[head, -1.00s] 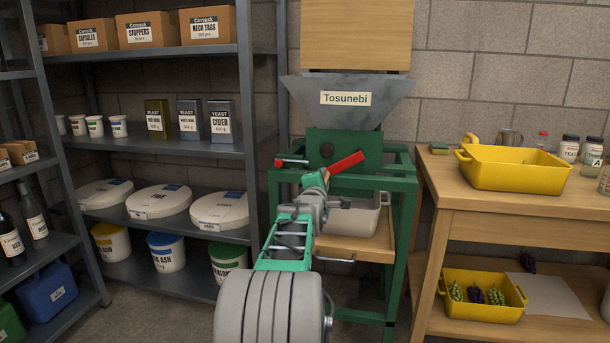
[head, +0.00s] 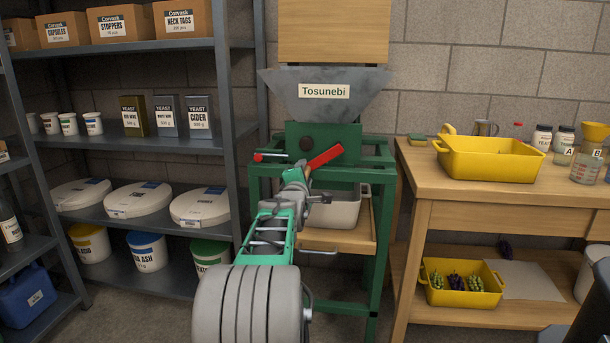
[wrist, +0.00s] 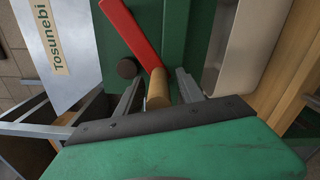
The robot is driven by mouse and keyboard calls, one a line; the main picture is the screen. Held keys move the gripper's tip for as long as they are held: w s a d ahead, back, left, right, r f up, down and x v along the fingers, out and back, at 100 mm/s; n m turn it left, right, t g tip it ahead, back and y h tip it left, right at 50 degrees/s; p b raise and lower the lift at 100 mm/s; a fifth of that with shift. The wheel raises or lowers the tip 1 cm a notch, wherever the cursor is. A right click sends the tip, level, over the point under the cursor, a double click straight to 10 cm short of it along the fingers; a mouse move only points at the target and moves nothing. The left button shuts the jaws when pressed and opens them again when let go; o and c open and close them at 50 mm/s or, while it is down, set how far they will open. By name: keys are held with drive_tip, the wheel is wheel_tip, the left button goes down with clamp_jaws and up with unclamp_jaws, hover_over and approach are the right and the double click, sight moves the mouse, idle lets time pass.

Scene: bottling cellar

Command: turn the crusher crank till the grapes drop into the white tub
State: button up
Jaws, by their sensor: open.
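The crusher has a grey hopper (head: 325,103) labelled Tosunebi above a green body (head: 345,143). Its crank has a red arm (head: 325,156), pointing up and right in the head view. In the wrist view the red arm (wrist: 132,32) ends at a wooden handle (wrist: 158,88). My gripper (wrist: 160,84) is open, with one finger on each side of the handle; I cannot tell if either touches it. In the head view my gripper (head: 298,177) is in front of the crusher. The white tub (head: 338,211) sits under the crusher, partly hidden by my arm. The hopper's inside is hidden.
A wooden board (head: 334,30) stands above the hopper. The tub rests on a pull-out wooden shelf (head: 345,240). A metal rack (head: 150,145) stands left. On the right, a workbench (head: 480,187) holds an empty-looking yellow crate (head: 490,161); a lower yellow crate (head: 455,297) holds grapes.

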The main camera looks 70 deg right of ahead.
drive_tip(key=p+v, duration=0.1)
drive_tip(key=v, duration=0.6)
drive_tip(key=shift+a+p, duration=0.4)
